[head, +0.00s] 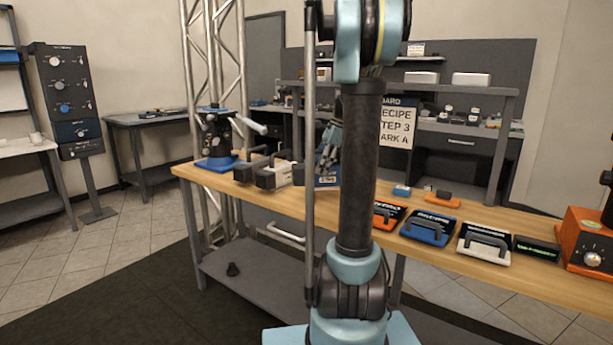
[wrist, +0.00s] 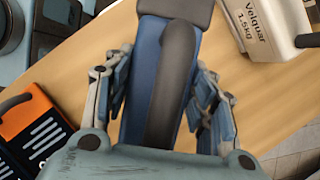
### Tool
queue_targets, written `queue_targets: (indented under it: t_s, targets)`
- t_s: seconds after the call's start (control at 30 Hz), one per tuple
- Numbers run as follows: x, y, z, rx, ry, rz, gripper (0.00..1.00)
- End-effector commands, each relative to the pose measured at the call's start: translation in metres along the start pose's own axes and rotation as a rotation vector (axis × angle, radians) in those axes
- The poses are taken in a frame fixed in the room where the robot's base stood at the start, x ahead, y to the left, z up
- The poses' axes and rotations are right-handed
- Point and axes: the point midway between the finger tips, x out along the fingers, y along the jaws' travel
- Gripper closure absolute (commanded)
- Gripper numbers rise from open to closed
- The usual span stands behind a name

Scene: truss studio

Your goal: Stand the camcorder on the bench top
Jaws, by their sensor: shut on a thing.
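My gripper (head: 328,150) is over the bench, partly hidden behind my arm in the head view. In the wrist view my gripper (wrist: 162,85) has its fingers on either side of a long blue body with a dark grey bar along its top, which I take to be the camcorder (wrist: 139,85). Its blue lower part (head: 326,181) shows under the fingers in the head view, close to the bench top (head: 460,222). I cannot tell whether it touches the wood. Its far end is dark grey; its underside is hidden.
A white block with a dark handle, marked Velquar 1.5kg (wrist: 258,25), stands close right in the wrist view. An orange handled case (wrist: 30,125) lies left. Handled cases (head: 428,228) line the bench's right; a blue-based device (head: 216,160) stands at its left end.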

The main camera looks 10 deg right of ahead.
Motion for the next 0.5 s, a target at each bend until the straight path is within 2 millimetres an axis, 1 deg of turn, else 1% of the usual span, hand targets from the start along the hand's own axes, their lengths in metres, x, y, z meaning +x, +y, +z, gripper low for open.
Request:
queue_targets:
  t_s: [0.03,0.13,0.5]
  targets:
    - [0.005,-0.005,0.004,-0.003,-0.001,0.001,1.0]
    - [0.014,-0.012,0.01,-0.004,-0.001,0.002,1.0]
    - [0.027,-0.025,0.019,-0.005,-0.001,0.002,1.0]
